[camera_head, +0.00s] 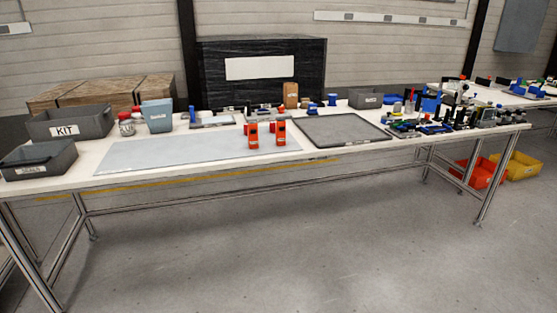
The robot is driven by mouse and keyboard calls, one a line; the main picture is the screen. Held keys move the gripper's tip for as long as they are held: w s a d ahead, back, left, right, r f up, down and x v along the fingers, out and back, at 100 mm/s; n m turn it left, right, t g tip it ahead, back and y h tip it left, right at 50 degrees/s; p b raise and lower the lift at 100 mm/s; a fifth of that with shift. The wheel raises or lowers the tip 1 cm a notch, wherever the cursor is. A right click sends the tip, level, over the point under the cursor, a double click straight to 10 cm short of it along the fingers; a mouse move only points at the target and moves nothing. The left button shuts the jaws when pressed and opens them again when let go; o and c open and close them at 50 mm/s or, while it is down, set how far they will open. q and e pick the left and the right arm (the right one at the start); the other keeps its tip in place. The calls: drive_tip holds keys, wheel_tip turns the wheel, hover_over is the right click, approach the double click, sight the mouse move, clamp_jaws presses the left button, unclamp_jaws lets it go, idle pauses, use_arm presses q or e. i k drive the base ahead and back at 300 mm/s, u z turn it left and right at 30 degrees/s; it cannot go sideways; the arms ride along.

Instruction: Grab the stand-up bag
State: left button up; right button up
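A brown upright pouch-like thing (291,95) stands at the back of the white table, right of the middle. It has a small light label low on its front and looks like the stand-up bag, though it is small here. Orange-red things with pale labels (252,135) stand in front of it on the grey mat. Neither of my grippers shows in the head view.
The white table (85,170) carries a large grey mat (180,152) and a dark tray (340,131). A KIT bin (68,123), another grey bin (38,160) and a blue-grey container (157,116) stand left. Many small parts crowd the right end.

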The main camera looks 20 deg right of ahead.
sight(158, 115)
drive_tip(key=z, duration=1.05)
drive_tip(key=i, duration=1.45)
drive_tip(key=u, duration=0.8)
drive_tip(key=i, duration=1.15)
drive_tip(key=u, duration=0.25)
